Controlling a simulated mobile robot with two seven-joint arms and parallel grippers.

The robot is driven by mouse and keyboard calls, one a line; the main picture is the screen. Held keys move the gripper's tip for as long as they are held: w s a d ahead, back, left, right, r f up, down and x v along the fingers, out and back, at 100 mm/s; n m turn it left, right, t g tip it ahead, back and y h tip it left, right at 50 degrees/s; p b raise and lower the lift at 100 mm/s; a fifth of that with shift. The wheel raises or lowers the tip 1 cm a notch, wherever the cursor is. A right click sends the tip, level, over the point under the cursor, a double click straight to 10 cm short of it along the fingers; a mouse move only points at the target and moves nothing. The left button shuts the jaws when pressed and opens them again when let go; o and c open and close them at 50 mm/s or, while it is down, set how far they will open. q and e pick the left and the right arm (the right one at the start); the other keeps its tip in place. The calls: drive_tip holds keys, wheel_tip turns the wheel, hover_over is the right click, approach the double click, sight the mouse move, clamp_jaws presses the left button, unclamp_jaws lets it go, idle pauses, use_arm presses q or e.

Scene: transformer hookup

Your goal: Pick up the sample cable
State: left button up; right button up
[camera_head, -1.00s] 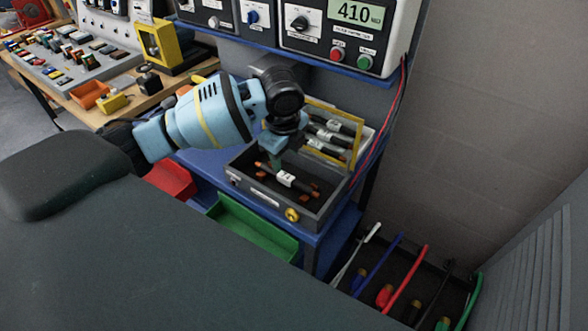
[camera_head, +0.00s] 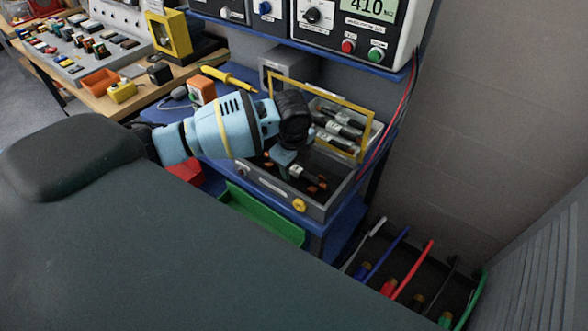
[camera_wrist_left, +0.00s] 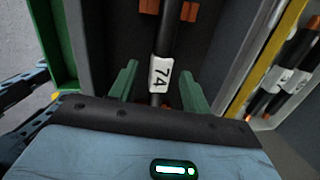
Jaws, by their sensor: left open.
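The sample cable (camera_head: 312,178) is black with a white label and lies in the open grey case (camera_head: 318,211), with orange-brown pieces beside it. In the left wrist view the cable (camera_wrist_left: 167,35) runs away from me, and its label (camera_wrist_left: 161,76) reads "74". My left gripper (camera_head: 286,160) is low over the case, at the cable's label. In the left wrist view the green fingers of my left gripper (camera_wrist_left: 157,80) are open, one on each side of the cable and apart from it. Part of the cable is hidden by the gripper. My right gripper is not in view.
The case's yellow-edged lid (camera_head: 372,125) stands open behind, with more labelled cables in it. A green bin (camera_head: 262,218) and a red bin (camera_head: 212,180) sit in front. A meter panel (camera_head: 345,28) overhangs behind. Coloured leads (camera_head: 412,270) stand at the lower right.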

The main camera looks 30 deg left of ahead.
sight(294, 168)
use_arm(q)
drive_tip(key=shift+f, duration=0.1)
clamp_jaws()
idle(0.4)
wheel_tip(294, 168, up, 10)
idle(0.5)
